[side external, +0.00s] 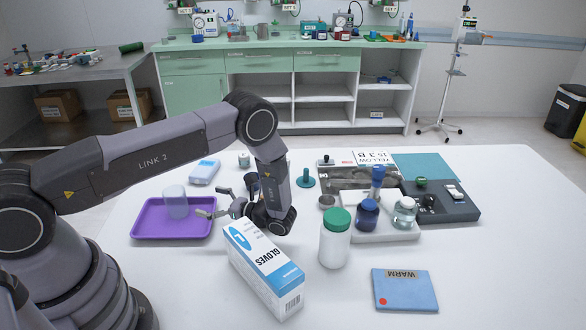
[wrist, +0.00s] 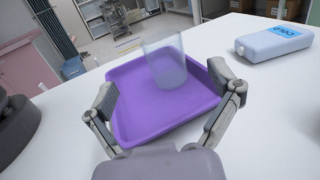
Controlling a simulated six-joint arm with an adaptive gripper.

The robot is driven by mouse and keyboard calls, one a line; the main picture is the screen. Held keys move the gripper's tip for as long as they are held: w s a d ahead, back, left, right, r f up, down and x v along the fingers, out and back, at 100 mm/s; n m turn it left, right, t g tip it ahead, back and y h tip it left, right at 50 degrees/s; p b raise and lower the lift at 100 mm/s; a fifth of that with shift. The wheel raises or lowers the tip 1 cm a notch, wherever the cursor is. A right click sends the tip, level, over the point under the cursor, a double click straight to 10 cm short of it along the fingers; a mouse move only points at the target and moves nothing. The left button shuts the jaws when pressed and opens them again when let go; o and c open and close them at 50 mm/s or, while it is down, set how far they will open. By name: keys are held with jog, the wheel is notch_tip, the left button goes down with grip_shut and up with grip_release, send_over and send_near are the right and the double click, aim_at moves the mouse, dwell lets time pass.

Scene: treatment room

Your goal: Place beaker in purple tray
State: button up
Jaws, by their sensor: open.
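The purple tray (side external: 150,228) lies on the left of the white table, and it fills the middle of the wrist view (wrist: 145,117). In the wrist view the beaker (wrist: 165,62) shows near the tray's far part, slightly tilted by the camera angle. My gripper (side external: 205,207) is open and empty, just right of the beaker and low. In the wrist view my gripper's fingers (wrist: 172,100) are spread wide, with the beaker beyond them and apart from them.
A gloves box (side external: 262,268) stands right of the tray, close to my wrist. A blue-white cold pack bottle (wrist: 275,42) lies behind the tray. A green-lidded jar (side external: 335,245) and several bottles stand further right. The table's left front is clear.

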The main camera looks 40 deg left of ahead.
jog(key=shift+w+d+r, duration=0.15)
jog(key=shift+d, duration=0.2)
jog(key=s+d+r+n+t+h, duration=0.15)
jog(key=r+n+h, duration=0.3)
jog(key=r, duration=0.65)
jog(key=s+d+r+n+h, duration=0.25)
jog(key=r+h, duration=0.25)
jog(key=r, duration=0.7)
jog(key=s+d+r+n+t+h, duration=0.3)
jog(key=s+r+t, duration=0.2)
jog(key=s+r, duration=0.1)
jog(key=s+d+r+n+t+h, duration=0.3)
jog(key=s+r+t, duration=0.3)
jog(key=s, duration=0.3)
jog(key=shift+s+d+h, duration=0.25)
jog(key=shift+h, duration=0.3)
